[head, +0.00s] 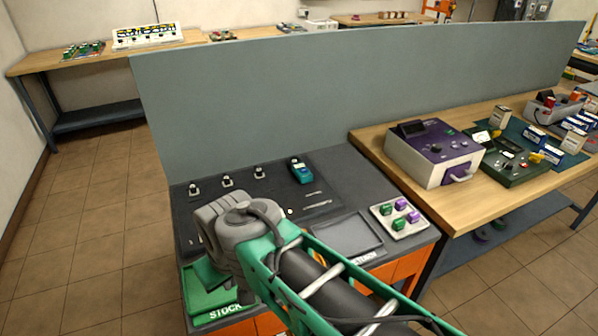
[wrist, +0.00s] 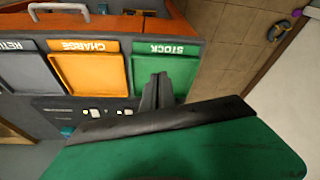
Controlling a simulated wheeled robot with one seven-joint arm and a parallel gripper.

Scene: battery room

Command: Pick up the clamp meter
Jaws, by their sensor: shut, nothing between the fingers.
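A small teal device with a dark top, which looks like the clamp meter (head: 301,172), lies on the dark mat at the back of the grey bench. Part of it seems to show as a teal patch in the wrist view (wrist: 66,131). My gripper (wrist: 161,78) is shut and empty in the wrist view, over the edge of the green STOCK tray. It is well apart from the meter. In the head view my arm hides the fingers and the middle of the bench.
The green STOCK tray (head: 212,310), an orange CHARGE tray (wrist: 85,72) and a grey tray (head: 345,237) line the bench front. A white tray of green and purple blocks (head: 400,219) sits at right. A grey partition (head: 330,90) rises behind.

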